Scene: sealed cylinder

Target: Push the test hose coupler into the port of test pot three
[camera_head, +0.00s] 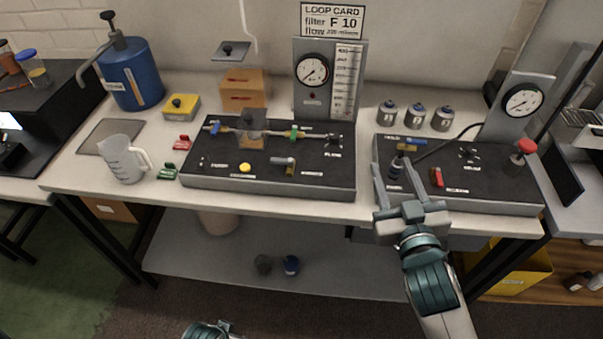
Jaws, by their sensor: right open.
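The black test hose coupler (396,168) stands roughly upright on the right-hand black panel (490,195), at its left end. A dark hose (455,139) curves from near it up to the right. My right gripper (395,178) is open, with its fingers on either side of the coupler; I cannot tell if they touch it. Three small grey test pots with blue labels, a left one (388,115), a middle one (414,117) and a right one (442,118), stand behind the panel. Their numbers and ports are too small to make out. Only a piece of my left arm shows at the bottom edge.
A red-knobbed valve (524,148) and a gauge board (515,103) stand at the panel's right. The larger left panel (270,182) carries pipework and levers. A jug (122,158) and blue pump tank (131,75) stand at left. Bench (365,208) is bare between the panels.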

